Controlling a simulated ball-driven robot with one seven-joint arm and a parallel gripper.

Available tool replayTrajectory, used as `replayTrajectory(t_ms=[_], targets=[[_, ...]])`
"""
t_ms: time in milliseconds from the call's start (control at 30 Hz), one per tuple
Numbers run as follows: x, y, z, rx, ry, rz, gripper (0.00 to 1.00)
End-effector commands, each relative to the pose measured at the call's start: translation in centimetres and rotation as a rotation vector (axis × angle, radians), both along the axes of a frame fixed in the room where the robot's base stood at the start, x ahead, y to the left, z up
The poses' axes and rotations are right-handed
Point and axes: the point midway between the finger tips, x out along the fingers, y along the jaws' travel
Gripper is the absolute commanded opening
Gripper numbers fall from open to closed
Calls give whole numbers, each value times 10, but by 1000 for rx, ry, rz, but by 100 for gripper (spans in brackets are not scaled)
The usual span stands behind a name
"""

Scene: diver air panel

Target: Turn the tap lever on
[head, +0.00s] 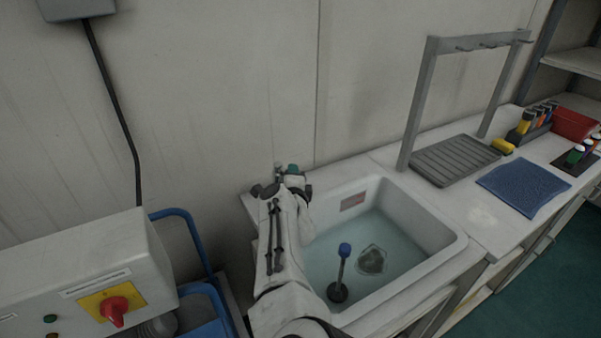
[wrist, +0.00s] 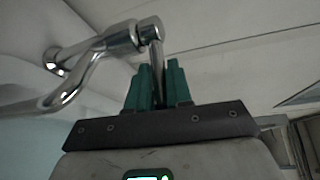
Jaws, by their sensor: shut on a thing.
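The chrome tap (wrist: 88,72) shows in the wrist view, with its curved spout running to the lower left. Its lever (wrist: 156,58) hangs from the round cap at the top and passes between my green fingers. My gripper (wrist: 158,84) is shut on the lever, which hides the lever's lower end. In the head view my gripper (head: 292,170) is at the back left corner of the sink (head: 440,242), by the wall. There my arm hides most of the tap.
A drying rack (head: 452,160) and blue mat (head: 523,187) lie on the counter to the right. A control box with a red knob (head: 115,309) stands at the lower left.

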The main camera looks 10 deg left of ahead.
Motion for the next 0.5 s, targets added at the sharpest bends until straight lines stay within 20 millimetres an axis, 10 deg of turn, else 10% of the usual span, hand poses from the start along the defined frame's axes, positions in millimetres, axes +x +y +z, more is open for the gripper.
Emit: replayTrajectory(t_ms=[500], targets=[[-8,7,-7,0,5,-142,0]])
